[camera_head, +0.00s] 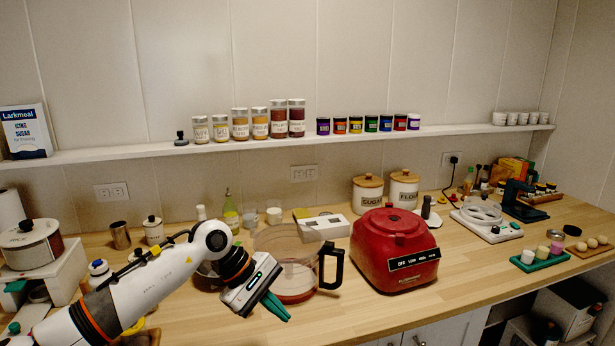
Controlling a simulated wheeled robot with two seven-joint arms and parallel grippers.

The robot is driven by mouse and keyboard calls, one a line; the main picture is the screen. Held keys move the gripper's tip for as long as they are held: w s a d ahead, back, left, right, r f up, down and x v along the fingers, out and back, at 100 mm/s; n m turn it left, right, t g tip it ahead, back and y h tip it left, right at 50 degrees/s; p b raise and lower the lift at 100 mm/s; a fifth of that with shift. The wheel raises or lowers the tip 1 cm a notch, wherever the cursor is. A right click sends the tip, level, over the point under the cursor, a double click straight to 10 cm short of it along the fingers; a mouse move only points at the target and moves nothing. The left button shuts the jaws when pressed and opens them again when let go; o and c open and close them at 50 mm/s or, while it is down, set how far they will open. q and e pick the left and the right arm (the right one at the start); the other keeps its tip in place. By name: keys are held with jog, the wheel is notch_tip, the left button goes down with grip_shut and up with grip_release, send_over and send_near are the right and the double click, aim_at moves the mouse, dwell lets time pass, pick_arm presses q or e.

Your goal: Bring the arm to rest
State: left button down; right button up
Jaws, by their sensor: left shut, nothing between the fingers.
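My left arm (140,285) reaches in from the lower left over the wooden counter. My left gripper (281,313) points down and to the right, with its green fingers closed together and nothing between them. It is in front of a clear jug (297,275) with a black handle and hides part of it. I cannot tell whether the gripper touches the jug. My right gripper is out of view.
A red appliance (393,248) stands right of the jug. Canisters, a white scale (487,222) and a green tray (540,262) stand farther right. A shelf (100,154) with jars runs along the wall. The counter's front edge right of the gripper is clear.

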pick_arm(q)
jog(key=s+d+r+n+t+h, duration=0.55)
jog(key=d+r+n+h, duration=0.25)
jog(key=d+n+h, duration=0.45)
jog(key=w+a+f+n+t+y, duration=0.1)
jog(key=a+n+t+y, duration=0.2)
jog(key=a+n+t, duration=0.5)
jog(key=w+a+n+t+y, duration=0.1)
jog(key=a+n+t+y, duration=0.3)
jog(key=n, duration=0.9)
jog(key=s+a+f+n+y, duration=0.3)
jog(key=a+f+n+y, duration=0.5)
jog(key=f+n+y, duration=0.55)
jog(key=s+a+f+n+g, duration=0.3)
jog(key=s+f+n+g, duration=0.15)
jog(key=s, duration=0.35)
jog(key=s+a+f+n+g+h, duration=0.15)
jog(key=s+f+n+g, duration=0.3)
jog(key=s, duration=0.45)
jog(key=s+a+f+n+g, duration=0.3)
jog(key=s+f+n+g, duration=0.15)
jog(key=s, duration=0.35)
notch_tip(320, 180, down, 26)
jog(key=s+g, duration=0.1)
jog(key=g, duration=0.1)
jog(key=s+a+f+g, duration=0.1)
jog(key=s+a+f, duration=0.2)
jog(key=s+f, duration=1.4)
